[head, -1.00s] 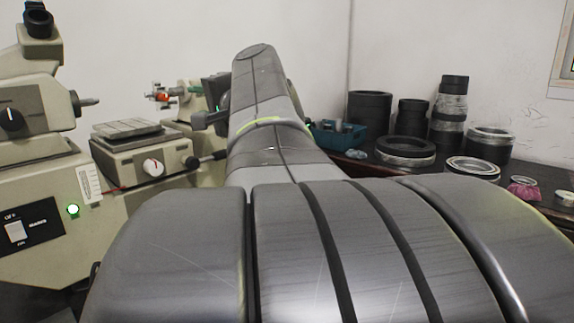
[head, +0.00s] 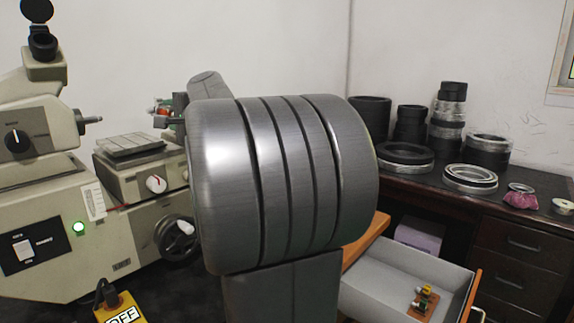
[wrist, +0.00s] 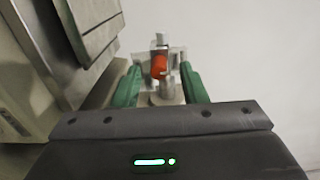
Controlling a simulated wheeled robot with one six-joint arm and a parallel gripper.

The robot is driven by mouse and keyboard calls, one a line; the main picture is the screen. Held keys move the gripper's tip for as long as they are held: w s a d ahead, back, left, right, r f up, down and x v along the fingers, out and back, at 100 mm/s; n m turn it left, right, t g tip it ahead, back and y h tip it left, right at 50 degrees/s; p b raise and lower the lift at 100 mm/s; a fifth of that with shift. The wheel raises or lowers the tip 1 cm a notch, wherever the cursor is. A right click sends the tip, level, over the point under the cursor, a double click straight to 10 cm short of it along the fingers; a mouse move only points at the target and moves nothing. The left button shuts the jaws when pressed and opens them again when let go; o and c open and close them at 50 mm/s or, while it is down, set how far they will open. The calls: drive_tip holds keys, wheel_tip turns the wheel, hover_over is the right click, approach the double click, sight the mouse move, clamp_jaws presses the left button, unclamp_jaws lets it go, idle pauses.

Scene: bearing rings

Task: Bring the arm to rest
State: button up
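My arm (head: 285,185) rises in the middle of the head view, with its large ribbed grey joint towards the camera. The forearm shows only as a short piece above and behind that joint.
A beige machine (head: 45,235) stands at the left, close to my arm. A dark desk (head: 450,190) at the right carries several bearing rings (head: 470,176). An open drawer (head: 375,275) below holds small parts. A yellow OFF box (head: 118,305) is at the lower left.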

drive_tip(key=m+p, duration=0.4)
drive_tip(key=shift+w+r, duration=0.1)
drive_tip(key=shift+r, duration=0.1)
drive_tip(key=m+p, duration=0.4)
drive_tip(key=shift+p, duration=0.3)
drive_tip(key=m+p, duration=0.4)
drive_tip(key=p, duration=0.1)
drive_tip(key=shift+m, duration=0.4)
drive_tip(key=shift+f+m+p, duration=0.25)
drive_tip(key=shift+m+p, duration=0.85)
drive_tip(key=shift+p, duration=0.15)
